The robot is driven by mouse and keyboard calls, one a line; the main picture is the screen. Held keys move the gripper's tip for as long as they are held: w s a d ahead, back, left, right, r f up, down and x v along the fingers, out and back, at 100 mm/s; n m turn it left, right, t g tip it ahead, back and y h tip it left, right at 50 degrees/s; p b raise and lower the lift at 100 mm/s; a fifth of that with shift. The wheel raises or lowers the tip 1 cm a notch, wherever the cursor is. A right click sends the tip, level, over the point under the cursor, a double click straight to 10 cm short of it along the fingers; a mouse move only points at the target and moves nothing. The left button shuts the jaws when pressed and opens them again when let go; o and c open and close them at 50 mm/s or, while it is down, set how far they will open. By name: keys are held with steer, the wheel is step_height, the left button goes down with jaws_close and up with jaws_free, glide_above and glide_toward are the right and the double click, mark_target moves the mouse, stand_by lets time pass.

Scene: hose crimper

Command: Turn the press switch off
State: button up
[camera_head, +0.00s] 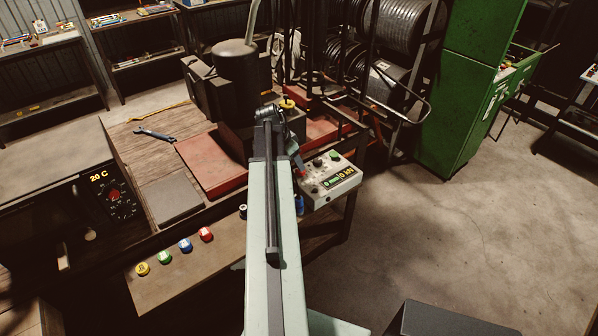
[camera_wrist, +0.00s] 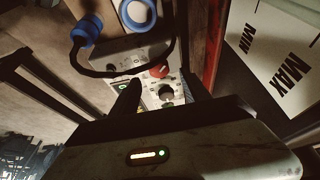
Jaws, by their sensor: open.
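The press control box (camera_head: 333,183) has a pale face with a lit green display, and stands at the table's right edge, just right of my arm. In the wrist view, the box face (camera_wrist: 150,98) shows a red knob (camera_wrist: 158,71) and a black round knob (camera_wrist: 167,92). Which of them is the press switch, and its setting, I cannot tell. My gripper (camera_wrist: 164,94) is open, with its dark fingers on either side of the black knob. Contact cannot be made out. In the head view the gripper (camera_head: 297,158) is small and partly hidden by my arm.
The dark press (camera_head: 240,85) stands behind my arm on the table. A red plate (camera_head: 208,165) and a blue wrench (camera_head: 153,134) lie left of it. Several coloured buttons line the front ledge (camera_head: 190,268).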

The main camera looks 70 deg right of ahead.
steer(key=b+x, duration=0.3)
steer(key=x, duration=0.2)
steer(key=shift+s+f+b, duration=0.15)
steer(key=shift+b, duration=0.15)
jaws_close()
